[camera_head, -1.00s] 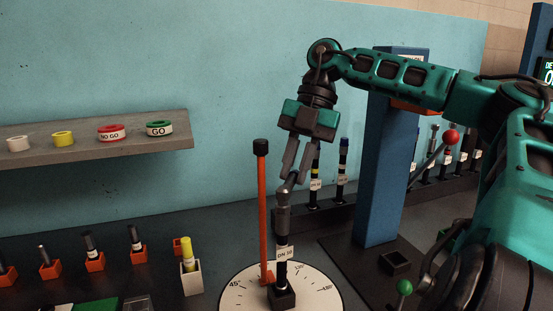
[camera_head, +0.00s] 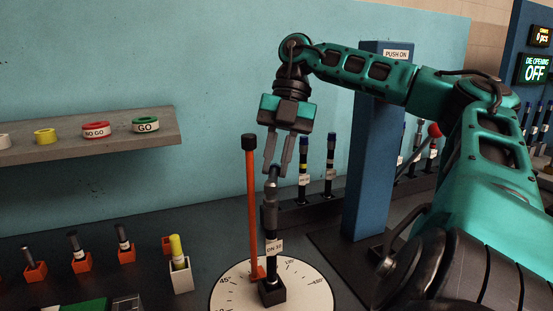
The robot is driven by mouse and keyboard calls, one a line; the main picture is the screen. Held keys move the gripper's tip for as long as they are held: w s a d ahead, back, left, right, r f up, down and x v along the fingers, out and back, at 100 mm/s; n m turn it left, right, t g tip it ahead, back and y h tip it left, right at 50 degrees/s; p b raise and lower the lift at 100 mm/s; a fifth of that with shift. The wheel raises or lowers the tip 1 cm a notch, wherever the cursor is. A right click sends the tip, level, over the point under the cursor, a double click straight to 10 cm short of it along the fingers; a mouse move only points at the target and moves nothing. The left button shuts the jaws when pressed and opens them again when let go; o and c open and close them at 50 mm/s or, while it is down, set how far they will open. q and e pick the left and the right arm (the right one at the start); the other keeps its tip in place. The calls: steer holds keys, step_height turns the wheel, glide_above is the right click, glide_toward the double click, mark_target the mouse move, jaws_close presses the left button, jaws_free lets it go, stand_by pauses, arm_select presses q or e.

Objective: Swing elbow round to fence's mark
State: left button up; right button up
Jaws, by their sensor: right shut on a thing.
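The hose with the grey elbow (camera_head: 270,195) on top stands upright in a black block (camera_head: 271,293) on the round white dial (camera_head: 232,291). Its label reads something like DN 10. The orange post with a black cap, likely the fence (camera_head: 253,210), stands on the dial just left of the hose, apart from the elbow. My right gripper (camera_head: 277,170) comes from above, its two fingers shut on the elbow's upper end. The fingers partly hide that end. The dial's front is cut off by the picture's edge. My left gripper is out of view.
A blue column (camera_head: 370,150) stands right of the dial, with a rack of hoses (camera_head: 304,172) behind. A grey shelf (camera_head: 60,150) with several rings is at left. Below it stand orange holders (camera_head: 80,262) and a white holder with a yellow-topped piece (camera_head: 180,268).

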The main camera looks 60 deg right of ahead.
stand_by(0.5)
steer(key=o, duration=0.7)
steer(key=shift+o, duration=0.2)
steer(key=shift+d+r, duration=0.15)
steer(key=shift+r, duration=0.15)
steer(key=p+v, duration=0.4)
steer(key=v, duration=0.8)
steer(key=shift+r, duration=0.15)
